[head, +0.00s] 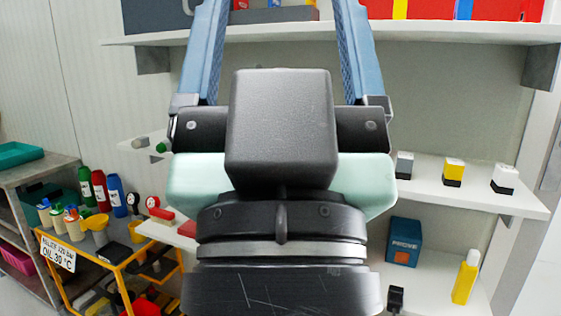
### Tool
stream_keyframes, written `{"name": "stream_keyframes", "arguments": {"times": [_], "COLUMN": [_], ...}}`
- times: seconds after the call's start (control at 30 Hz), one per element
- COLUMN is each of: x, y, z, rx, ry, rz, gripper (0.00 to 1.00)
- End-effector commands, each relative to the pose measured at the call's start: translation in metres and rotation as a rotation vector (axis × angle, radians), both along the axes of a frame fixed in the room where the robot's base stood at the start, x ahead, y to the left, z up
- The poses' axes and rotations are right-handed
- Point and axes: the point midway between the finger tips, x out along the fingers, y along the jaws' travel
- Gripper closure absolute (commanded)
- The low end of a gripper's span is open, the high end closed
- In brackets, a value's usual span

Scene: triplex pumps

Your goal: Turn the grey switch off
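A small grey block on a black base (404,163) stands on the white shelf at right, beside my gripper. It may be the grey switch, but I cannot tell its on or off position. My gripper (279,12) fills the middle of the head view, seen from behind its dark body. Its two blue fingers reach up and stand wide apart, with their tips cut off by the top edge. Nothing shows held between them. The body hides the middle of the shelf and whatever stands behind it.
Yellow (454,170) and white (505,176) blocks on black bases stand right of the grey one. A blue box (404,242) and a yellow bottle (465,277) are below. An orange-framed cart (75,255) with bottles is at left. An upper shelf (450,31) runs above.

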Motion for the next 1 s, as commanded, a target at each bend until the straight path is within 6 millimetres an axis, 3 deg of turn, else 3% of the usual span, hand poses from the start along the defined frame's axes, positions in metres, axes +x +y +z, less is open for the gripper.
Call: {"name": "stream_keyframes", "arguments": {"times": [0.03,0.6,0.8,1.0], "x": [0.000,0.001,0.001,0.001], "y": [0.000,0.001,0.001,0.001], "z": [0.034,0.210,0.252,0.264], "rx": [0.000,-0.001,-0.001,-0.001], "ry": [0.001,0.003,0.004,0.004], "rz": [0.000,0.001,0.001,0.001], "gripper": [0.20,0.20,0.20,0.20]}}
